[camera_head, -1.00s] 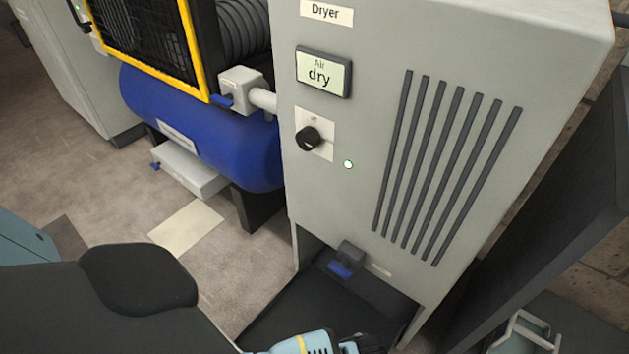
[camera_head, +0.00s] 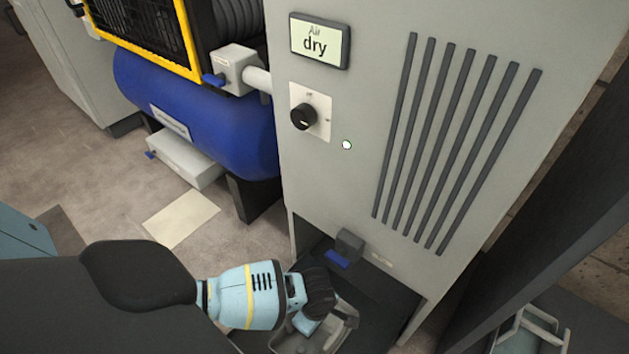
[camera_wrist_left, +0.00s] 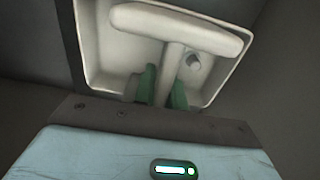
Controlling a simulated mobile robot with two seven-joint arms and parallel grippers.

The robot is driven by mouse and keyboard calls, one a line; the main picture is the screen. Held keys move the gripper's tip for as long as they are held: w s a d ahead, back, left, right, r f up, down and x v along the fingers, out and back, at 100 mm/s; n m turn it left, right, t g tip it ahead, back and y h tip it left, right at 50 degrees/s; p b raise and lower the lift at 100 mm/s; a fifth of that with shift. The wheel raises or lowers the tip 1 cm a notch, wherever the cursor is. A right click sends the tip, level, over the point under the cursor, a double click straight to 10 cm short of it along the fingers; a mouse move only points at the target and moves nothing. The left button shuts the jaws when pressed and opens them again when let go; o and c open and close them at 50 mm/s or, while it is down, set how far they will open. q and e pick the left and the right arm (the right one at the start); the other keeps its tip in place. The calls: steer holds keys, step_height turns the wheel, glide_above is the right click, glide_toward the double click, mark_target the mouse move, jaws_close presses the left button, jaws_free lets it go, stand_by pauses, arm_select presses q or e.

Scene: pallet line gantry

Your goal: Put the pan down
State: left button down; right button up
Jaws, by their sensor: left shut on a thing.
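The pan (camera_head: 284,342) is a pale grey, shallow vessel with a raised handle bar, at the bottom of the head view. My left gripper (camera_head: 308,322) reaches down from the left. In the left wrist view the green fingers of my left gripper (camera_wrist_left: 163,88) are shut on the handle stem. The pan is over the dark floor plate under the dryer; I cannot tell if it touches.
The dryer cabinet (camera_head: 370,170) stands ahead, with a small drain valve with a blue lever (camera_head: 338,259) below it. The dark plate (camera_head: 385,300) is bare to the right of the pan. A blue tank (camera_head: 210,115) stands at left.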

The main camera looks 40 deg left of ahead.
arm_select(q)
steer(key=shift+a, duration=0.1)
steer(key=shift+w+a, duration=0.1)
steer(key=shift+a, duration=0.2)
step_height(320, 180, down, 3)
steer(key=b, duration=0.3)
steer(key=shift+f, duration=0.35)
steer(key=shift+r, duration=0.1)
steer(key=shift+f, duration=0.2)
steer(key=c, duration=1.6)
jaws_free()
steer(key=shift+o, duration=0.7)
